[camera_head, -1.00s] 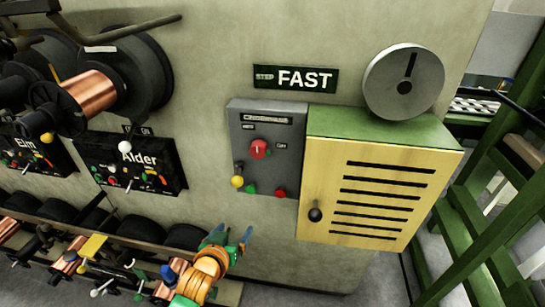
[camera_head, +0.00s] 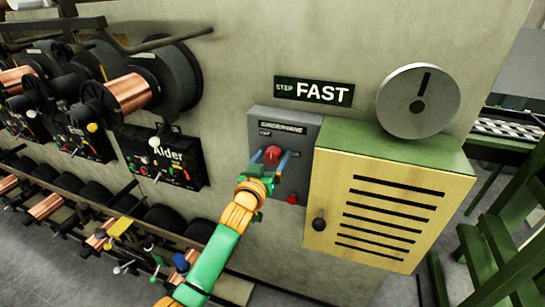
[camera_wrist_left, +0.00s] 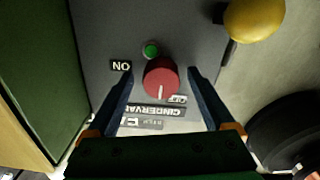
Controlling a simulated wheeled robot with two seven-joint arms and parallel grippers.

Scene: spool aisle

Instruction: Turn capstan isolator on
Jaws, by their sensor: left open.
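A red rotary knob (camera_head: 272,153) sits on a grey switch box (camera_head: 309,130) labelled CINDERVANE. No label reading "capstan" is legible. In the left wrist view the red knob (camera_wrist_left: 161,78) shows upside down, its white mark toward the OFF plate (camera_wrist_left: 178,99) and away from the ON plate (camera_wrist_left: 121,66). My left gripper (camera_head: 271,162) is open at the box front. In the left wrist view its dark blue fingers (camera_wrist_left: 162,80) stand on either side of the knob, with gaps on both sides. Contact and exact depth cannot be told. My right gripper is not in view.
A green lamp (camera_wrist_left: 151,50) and a yellow ball handle (camera_wrist_left: 255,18) are close to the knob. A yellow slatted cabinet (camera_head: 330,226) juts out on the right. Spools (camera_head: 122,93) and an Alder panel (camera_head: 195,175) are on the left.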

